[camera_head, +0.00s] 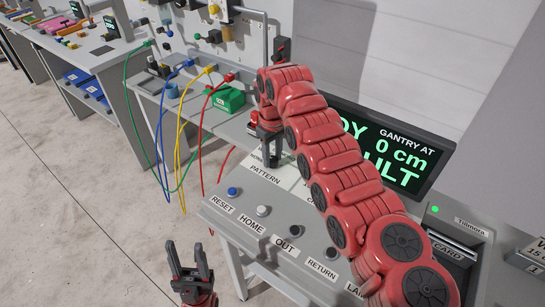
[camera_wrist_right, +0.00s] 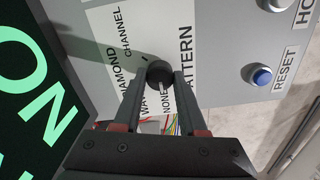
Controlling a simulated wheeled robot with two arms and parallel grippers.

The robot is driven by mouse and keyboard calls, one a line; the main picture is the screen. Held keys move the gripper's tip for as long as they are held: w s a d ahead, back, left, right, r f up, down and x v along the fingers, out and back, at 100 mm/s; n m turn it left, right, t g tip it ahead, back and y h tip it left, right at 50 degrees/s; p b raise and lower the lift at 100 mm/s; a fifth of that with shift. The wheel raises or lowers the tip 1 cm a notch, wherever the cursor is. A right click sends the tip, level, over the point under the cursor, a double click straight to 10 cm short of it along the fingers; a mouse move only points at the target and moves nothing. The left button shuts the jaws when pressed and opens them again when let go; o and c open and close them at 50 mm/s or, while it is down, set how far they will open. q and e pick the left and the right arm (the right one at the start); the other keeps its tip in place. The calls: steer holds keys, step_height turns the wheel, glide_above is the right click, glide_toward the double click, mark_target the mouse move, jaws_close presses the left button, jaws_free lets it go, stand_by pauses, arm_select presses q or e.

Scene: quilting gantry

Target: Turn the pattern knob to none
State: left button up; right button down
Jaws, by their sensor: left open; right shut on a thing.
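The pattern knob (camera_wrist_right: 159,73) is a dark round knob on the light panel in the right wrist view. Labels DIAMOND, CHANNEL, WAVE, NONE and PATTERN surround it. A small pale mark shows on the knob's edge on the NONE label (camera_wrist_right: 165,102) side; its exact setting is hard to read. My right gripper (camera_wrist_right: 160,80) is shut on the knob, one finger on each side. In the head view my right gripper (camera_head: 268,150) reaches down to the panel beside the PATTERN label (camera_head: 265,174) and hides the knob. My left gripper (camera_head: 188,252) is open and empty, low in front of the panel.
The RESET button (camera_head: 233,191) is blue; HOME (camera_head: 263,211), OUT and RETURN buttons run along the panel's front. The screen (camera_head: 395,150) behind my right arm partly reads "GANTRY AT 0 cm". Coloured cables (camera_head: 183,120) hang at the left bench. Floor at the left is clear.

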mark_target(272, 158)
steer(key=shift+c, duration=2.3)
jaws_free()
step_height(272, 158, up, 6)
steer(key=shift+a+f+b, duration=0.1)
steer(key=shift+b, duration=0.4)
step_height(272, 158, up, 12)
steer(key=p, duration=1)
steer(key=shift+f, duration=0.2)
